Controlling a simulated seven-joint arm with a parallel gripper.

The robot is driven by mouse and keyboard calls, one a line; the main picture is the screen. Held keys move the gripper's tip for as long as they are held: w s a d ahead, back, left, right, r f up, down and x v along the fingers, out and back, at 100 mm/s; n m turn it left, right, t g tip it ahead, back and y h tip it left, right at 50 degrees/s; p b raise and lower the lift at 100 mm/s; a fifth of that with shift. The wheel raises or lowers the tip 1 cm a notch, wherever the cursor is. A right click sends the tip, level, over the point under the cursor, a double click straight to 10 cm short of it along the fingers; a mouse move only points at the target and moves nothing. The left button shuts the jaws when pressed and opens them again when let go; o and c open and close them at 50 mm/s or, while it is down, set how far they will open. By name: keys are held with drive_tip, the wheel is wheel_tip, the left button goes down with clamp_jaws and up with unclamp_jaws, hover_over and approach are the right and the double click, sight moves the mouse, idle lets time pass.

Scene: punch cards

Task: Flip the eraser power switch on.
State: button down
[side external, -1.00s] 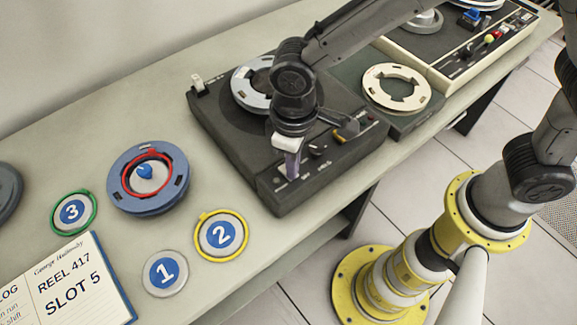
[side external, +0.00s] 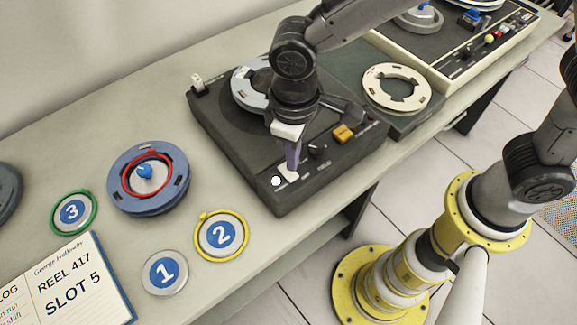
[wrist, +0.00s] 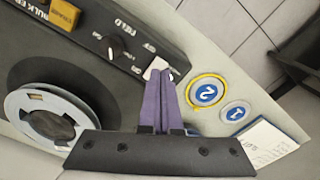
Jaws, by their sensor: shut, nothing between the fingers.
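The bulk eraser (side external: 240,150) is a dark box on the bench, with a reel on top and controls along its front panel. The power switch sits on a pale plate (side external: 287,176) near the panel's left end; this plate also shows in the wrist view (wrist: 156,66). My gripper (side external: 293,173) is shut and empty, with its purple fingertips at the plate. In the wrist view my fingertips (wrist: 166,74) cover part of it, so the lever's position and any contact are hidden. A bright white round spot (side external: 275,181) shows just left of the plate.
A black field knob (wrist: 116,46) and an orange button (side external: 344,133) share the panel. Left on the bench are a blue reel (side external: 177,196), numbered discs and a log book (side external: 112,285). A cream ring (side external: 377,89) lies behind at right.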

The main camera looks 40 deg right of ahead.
sight(293, 175)
drive_tip(key=shift+r, duration=1.85)
drive_tip(key=shift+w+d, duration=0.2)
drive_tip(key=shift+w, duration=0.05)
drive_tip(key=d+r+m+t+y, duration=0.1)
drive_tip(key=d+r+m+t, duration=0.3)
drive_tip(key=d+r, duration=1)
drive_tip(key=s+d+f+m+t+h, duration=0.1)
drive_tip(key=s+d+f, duration=0.3)
drive_tip(key=s+d, duration=0.8)
drive_tip(key=shift+s+f+m+t, duration=0.15)
drive_tip(key=shift+s+m+t, duration=0.15)
drive_tip(key=shift+s+m, duration=0.15)
